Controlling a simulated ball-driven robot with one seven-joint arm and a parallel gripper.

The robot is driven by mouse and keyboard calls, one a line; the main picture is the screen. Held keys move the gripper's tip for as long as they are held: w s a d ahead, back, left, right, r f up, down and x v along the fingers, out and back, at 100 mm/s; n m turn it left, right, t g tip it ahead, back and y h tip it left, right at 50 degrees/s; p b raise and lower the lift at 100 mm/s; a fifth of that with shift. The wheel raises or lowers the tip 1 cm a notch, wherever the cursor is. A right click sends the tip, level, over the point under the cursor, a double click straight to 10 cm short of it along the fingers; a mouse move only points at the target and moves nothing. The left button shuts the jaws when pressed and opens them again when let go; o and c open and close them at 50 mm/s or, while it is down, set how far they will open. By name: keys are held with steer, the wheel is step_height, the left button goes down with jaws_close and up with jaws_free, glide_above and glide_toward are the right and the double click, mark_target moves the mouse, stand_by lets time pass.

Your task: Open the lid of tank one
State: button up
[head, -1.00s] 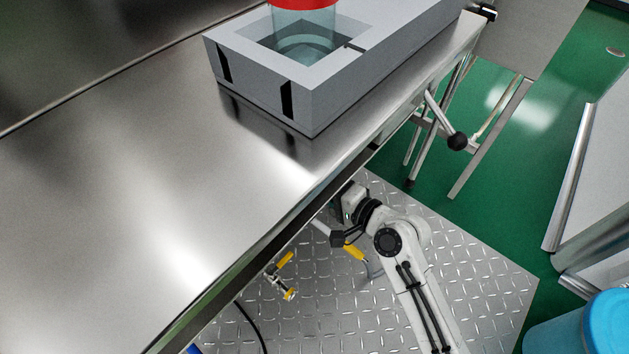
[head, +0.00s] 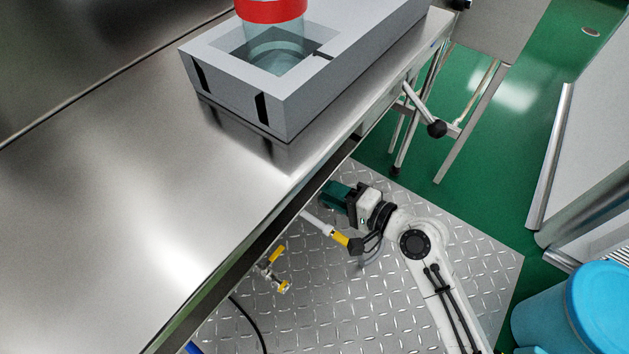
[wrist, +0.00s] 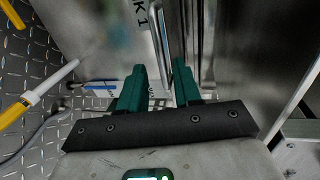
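In the wrist view, my gripper (wrist: 160,78) has its two dark green fingers apart, with nothing seen held between them. Ahead of it is a pale metal panel (wrist: 100,50) with dark lettering ending in "K 1". A narrow upright metal bar, like a handle or edge (wrist: 161,40), stands beside the lettering, beyond the gap between the fingers. I cannot tell whether a finger touches it. In the head view, my gripper (head: 335,195) is low beside the steel bench, over the tread-plate floor. The tank lid is not clearly recognisable in either view.
The steel bench (head: 110,200) carries a grey box (head: 290,105) holding a clear, red-topped container (head: 271,12). A white pipe with a yellow sleeve (head: 325,227) and a yellow-handled valve (head: 272,265) are close to my gripper. A blue barrel (head: 550,320) stands at lower right.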

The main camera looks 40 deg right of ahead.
steer(key=shift+v, duration=2.2)
